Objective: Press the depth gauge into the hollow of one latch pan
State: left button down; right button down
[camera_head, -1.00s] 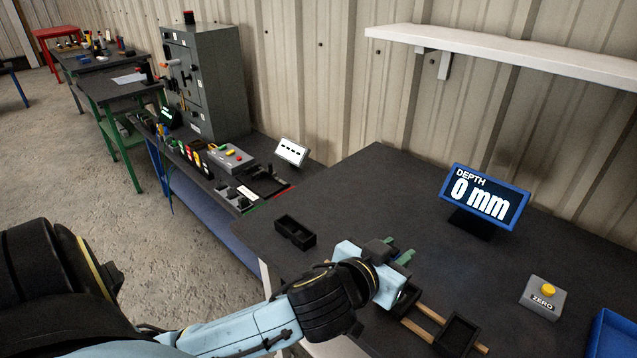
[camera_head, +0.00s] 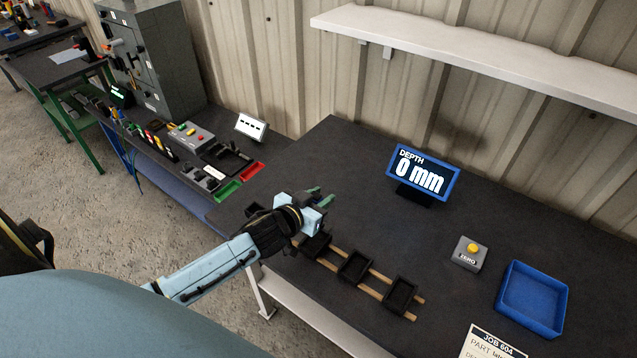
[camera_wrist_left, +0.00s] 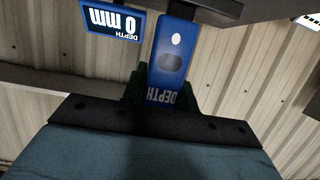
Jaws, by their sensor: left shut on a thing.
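My left gripper (camera_head: 318,198) is above the table, beyond the left end of the rails. In the left wrist view its green fingers are shut on the depth gauge (camera_wrist_left: 172,55), a blue body marked DEPTH with a dark bar across its far end. In the head view the gauge cannot be made out behind the gripper. Three black latch pans (camera_head: 316,246), (camera_head: 355,266), (camera_head: 400,295) sit in a row on two wooden rails (camera_head: 372,291). Another black pan (camera_head: 254,209) lies left of the gripper, partly hidden by my arm. My right gripper is out of view.
The blue depth display (camera_head: 423,174) reads 0 mm. A grey ZERO box (camera_head: 468,253) with a yellow button and a blue tray (camera_head: 532,298) stand at right. A white shelf (camera_head: 480,55) hangs above. The table between rails and display is clear.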

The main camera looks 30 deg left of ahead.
pick_arm(q)
notch_tip(320, 180, down, 7)
jog(key=b, duration=0.6)
jog(key=shift+a+f, duration=0.1)
jog(key=shift+a, duration=0.05)
jog(key=shift+f, duration=0.25)
dwell(0.3)
jog(key=shift+p, duration=0.3)
dwell(0.5)
jog(key=shift+f, duration=0.15)
dwell(0.4)
jog(key=shift+s+f, duration=0.15)
jog(key=shift+f, duration=0.1)
dwell(1.5)
